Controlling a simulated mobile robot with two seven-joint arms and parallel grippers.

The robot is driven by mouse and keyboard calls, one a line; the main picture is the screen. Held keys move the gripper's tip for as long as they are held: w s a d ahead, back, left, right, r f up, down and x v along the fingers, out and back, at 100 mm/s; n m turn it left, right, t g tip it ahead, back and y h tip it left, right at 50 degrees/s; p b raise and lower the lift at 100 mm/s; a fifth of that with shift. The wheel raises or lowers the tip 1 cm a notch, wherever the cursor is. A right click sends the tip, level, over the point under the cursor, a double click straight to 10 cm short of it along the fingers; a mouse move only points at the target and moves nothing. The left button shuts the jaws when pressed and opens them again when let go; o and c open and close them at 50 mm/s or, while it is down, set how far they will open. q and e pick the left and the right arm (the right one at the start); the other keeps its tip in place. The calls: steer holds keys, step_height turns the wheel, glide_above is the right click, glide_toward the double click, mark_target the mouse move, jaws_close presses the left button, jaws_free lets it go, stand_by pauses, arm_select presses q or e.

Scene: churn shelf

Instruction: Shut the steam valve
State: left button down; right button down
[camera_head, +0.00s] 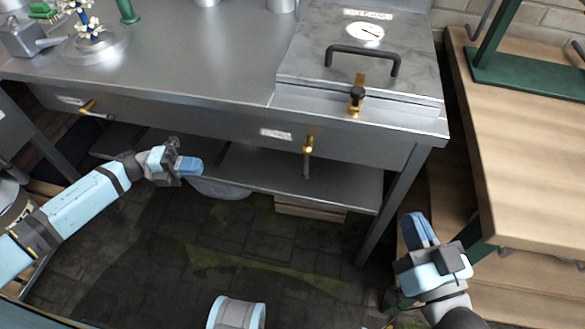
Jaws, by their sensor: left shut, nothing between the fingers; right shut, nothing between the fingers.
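A brass valve (308,145) with a lever hanging straight down sits on the front panel of the steel counter, right of a small label. Another brass valve (90,106) with its lever tilted down to the right is further left on that panel. A brass fitting with a black knob (357,95) is at the front of the lidded steel box (310,62). The labels are too small to read, so I cannot tell which is the steam valve. My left gripper (190,166) is shut and empty, below the panel between the valves. My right gripper (418,230) is shut and empty, right of the counter leg.
The box has a black handle (362,50) and a round gauge (366,31). A lower shelf (340,185) runs under the counter (200,60). A wooden table (530,140) stands at the right, near my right gripper. The dark tiled floor (250,245) before the counter is mostly clear.

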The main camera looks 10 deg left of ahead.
mark_target(308, 159)
arm_select(q)
steer(key=shift+a, duration=0.3)
steer(key=shift+d, duration=0.1)
